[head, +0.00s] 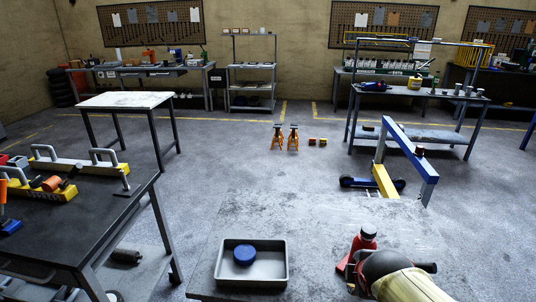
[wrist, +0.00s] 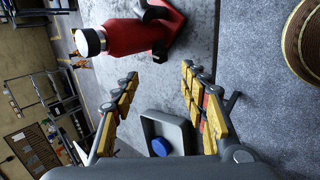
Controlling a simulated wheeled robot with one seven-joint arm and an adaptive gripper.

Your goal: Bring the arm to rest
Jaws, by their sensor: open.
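In the wrist view my gripper (wrist: 159,74) is open, its two yellow-padded fingers spread wide with nothing between them. A red bottle jack (wrist: 130,36) with a white top lies beyond the fingertips in that view, apart from them. In the head view the red jack (head: 361,243) stands at the right part of the grey table, partly hidden by my arm at the bottom right. My gripper's fingers cannot be made out in the head view.
A grey tray (head: 224,271) holding a round blue piece (head: 244,255) sits on the near table (head: 310,215). A dark workbench (head: 105,215) with tools stands left. Open floor (head: 235,165) lies beyond.

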